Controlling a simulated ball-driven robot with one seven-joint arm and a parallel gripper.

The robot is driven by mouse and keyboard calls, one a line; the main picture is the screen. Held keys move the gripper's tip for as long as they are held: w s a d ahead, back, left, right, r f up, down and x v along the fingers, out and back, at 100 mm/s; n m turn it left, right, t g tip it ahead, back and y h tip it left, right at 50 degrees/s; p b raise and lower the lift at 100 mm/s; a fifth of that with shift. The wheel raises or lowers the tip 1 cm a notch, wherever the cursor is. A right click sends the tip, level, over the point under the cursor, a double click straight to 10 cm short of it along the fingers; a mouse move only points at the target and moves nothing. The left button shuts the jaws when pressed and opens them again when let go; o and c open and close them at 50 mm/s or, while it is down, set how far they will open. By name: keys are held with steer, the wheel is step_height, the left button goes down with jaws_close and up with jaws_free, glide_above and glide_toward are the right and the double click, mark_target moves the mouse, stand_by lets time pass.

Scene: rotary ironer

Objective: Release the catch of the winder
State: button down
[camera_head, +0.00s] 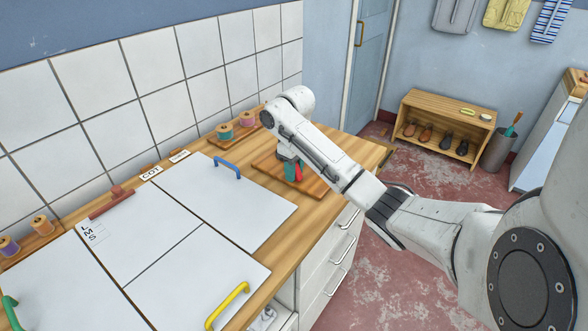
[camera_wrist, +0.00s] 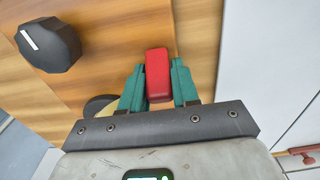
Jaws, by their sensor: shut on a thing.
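In the wrist view a red block-shaped piece (camera_wrist: 157,68), which looks like the winder's catch, stands between the two green fingers of my gripper (camera_wrist: 157,82). The fingers are shut on its sides. In the head view my gripper (camera_head: 292,171) points down over a wooden board (camera_head: 314,188) on the worktop, and the red piece (camera_head: 299,173) shows beside a finger. A black knob (camera_wrist: 48,44) with a white mark sits to the upper left in the wrist view. A pale round part (camera_wrist: 98,105) is mostly hidden behind my gripper. My arm hides much of the board in the head view.
White panels with a blue handle (camera_head: 228,166), a yellow handle (camera_head: 228,305) and a green handle (camera_head: 10,312) cover the worktop at left. Thread spools (camera_head: 225,131) stand along the tiled wall. Drawers (camera_head: 335,255) face the red floor. A shoe rack (camera_head: 440,130) stands farther back.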

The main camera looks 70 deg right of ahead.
steer(key=shift+r, duration=0.1)
steer(key=shift+s+a+t+p, duration=0.2)
steer(key=shift+t+p, duration=0.4)
steer(key=shift+t, duration=0.2)
steer(key=shift+s+r+t+h+p, duration=0.1)
steer(key=shift+s+t+h+p, duration=0.15)
steer(key=shift+t, duration=0.3)
steer(key=shift+s+t+h+p, duration=0.1)
steer(key=shift+t+h, duration=0.15)
steer(key=shift+t, duration=0.3)
steer(key=t, duration=0.2)
steer(key=s+t+h+b, duration=0.1)
steer(key=shift+s+a+t, duration=0.1)
steer(key=shift+t, duration=0.3)
steer(key=shift+s+t+b, duration=0.2)
steer(key=shift+t+b, duration=0.15)
steer(key=shift+t, duration=0.35)
steer(key=c, duration=0.9)
jaws_free()
